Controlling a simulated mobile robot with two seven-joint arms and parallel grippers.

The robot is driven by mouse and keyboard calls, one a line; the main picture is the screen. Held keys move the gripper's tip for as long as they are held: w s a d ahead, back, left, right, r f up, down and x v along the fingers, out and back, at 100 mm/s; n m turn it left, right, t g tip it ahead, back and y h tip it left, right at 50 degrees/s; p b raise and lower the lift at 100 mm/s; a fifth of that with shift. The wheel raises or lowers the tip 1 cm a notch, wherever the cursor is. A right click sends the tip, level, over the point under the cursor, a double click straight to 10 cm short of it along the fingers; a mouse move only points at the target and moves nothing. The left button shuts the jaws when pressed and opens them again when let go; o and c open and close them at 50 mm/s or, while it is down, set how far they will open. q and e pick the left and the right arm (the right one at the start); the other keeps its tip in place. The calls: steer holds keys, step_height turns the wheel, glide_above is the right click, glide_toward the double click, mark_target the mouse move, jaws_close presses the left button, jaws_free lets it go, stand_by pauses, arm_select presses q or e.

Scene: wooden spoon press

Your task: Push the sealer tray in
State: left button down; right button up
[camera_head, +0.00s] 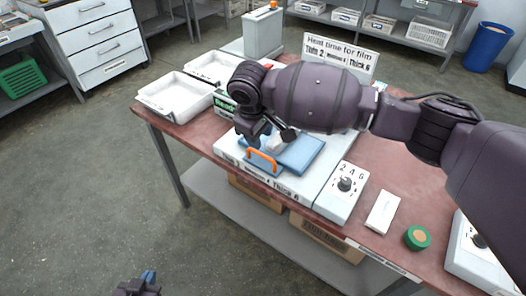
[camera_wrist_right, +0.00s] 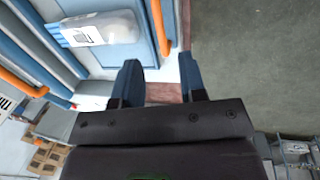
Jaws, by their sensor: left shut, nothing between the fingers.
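The sealer (camera_head: 312,188) is a white unit on the red-brown table, with a blue tray (camera_head: 303,154) that has an orange handle (camera_head: 262,162) at its front. A clear-and-white packet (camera_head: 275,143) lies on the tray; it also shows in the right wrist view (camera_wrist_right: 100,28). My right gripper (camera_head: 264,138) is just above the tray near the handle. In the right wrist view its two dark blue fingers (camera_wrist_right: 158,66) are apart with nothing between them; the orange handle (camera_wrist_right: 158,25) is just beyond. My left gripper (camera_head: 142,284) is shut and empty, low at the bottom edge, away from the table.
White bins (camera_head: 175,97) stand at the table's left end beside a green-labelled box. A dial box (camera_head: 341,192), a white block (camera_head: 383,212) and a green round item (camera_head: 417,238) are to the right. A film-time sign (camera_head: 340,50) stands behind. Floor at left is clear.

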mark_target(263, 155)
steer(key=f, duration=0.5)
steer(key=w+d+f+b, duration=0.1)
steer(key=f, duration=0.1)
steer(key=shift+w+f, duration=0.1)
steer(key=shift+f, duration=0.2)
steer(key=shift+c, duration=0.3)
jaws_close()
